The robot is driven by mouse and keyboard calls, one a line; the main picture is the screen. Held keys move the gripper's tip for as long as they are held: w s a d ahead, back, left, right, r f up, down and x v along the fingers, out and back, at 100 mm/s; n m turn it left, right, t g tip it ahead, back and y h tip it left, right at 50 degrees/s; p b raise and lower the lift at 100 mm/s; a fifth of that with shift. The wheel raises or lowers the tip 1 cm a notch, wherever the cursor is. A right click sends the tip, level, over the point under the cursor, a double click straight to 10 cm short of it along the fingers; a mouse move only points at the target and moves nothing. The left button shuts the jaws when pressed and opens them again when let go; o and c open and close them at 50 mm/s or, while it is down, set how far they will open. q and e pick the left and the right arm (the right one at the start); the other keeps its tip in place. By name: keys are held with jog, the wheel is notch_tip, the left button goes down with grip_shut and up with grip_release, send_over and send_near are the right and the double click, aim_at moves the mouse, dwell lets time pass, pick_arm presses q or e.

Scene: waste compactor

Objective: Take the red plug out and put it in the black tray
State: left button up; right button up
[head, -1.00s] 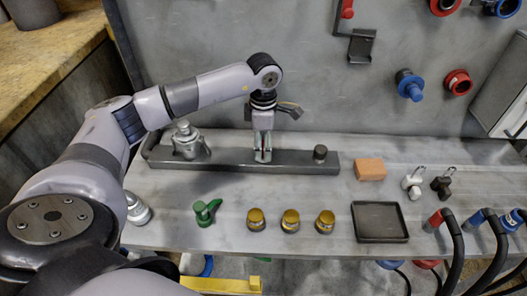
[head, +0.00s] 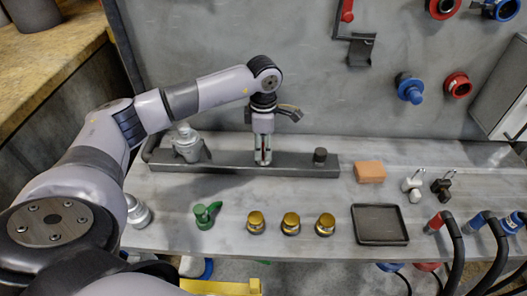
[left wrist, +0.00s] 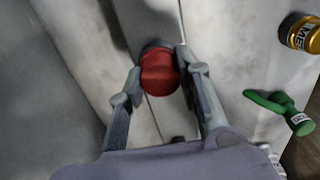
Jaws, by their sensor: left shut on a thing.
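The red plug (left wrist: 160,74) sits between the fingers of my left gripper (left wrist: 160,68) in the left wrist view, at the grey metal bar (head: 300,171). In the head view my left gripper (head: 263,160) points straight down at the middle of the bar, shut on the plug; the fingers hide most of it. Whether the plug is still seated in the bar cannot be told. The black tray (head: 380,240) lies empty on the bench, right of and nearer than the gripper. My right gripper is not in view.
Several gold caps (head: 290,223) and a green valve (head: 206,215) stand in front of the bar. An orange block (head: 370,171) and two padlocks (head: 412,186) lie behind the tray. Hoses (head: 455,238) stand at the right front. A grey panel rises behind.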

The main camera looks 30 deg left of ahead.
pick_arm(q)
grip_shut()
jog(key=n, duration=0.5)
jog(key=shift+p, duration=0.3)
jog(key=n, duration=0.3)
jog(key=shift+r+p, duration=0.1)
jog(key=shift+p, duration=0.25)
jog(key=shift+n, duration=1.1)
jog(key=n+p, duration=0.1)
jog(key=n, duration=0.1)
jog(key=shift+n, duration=1.6)
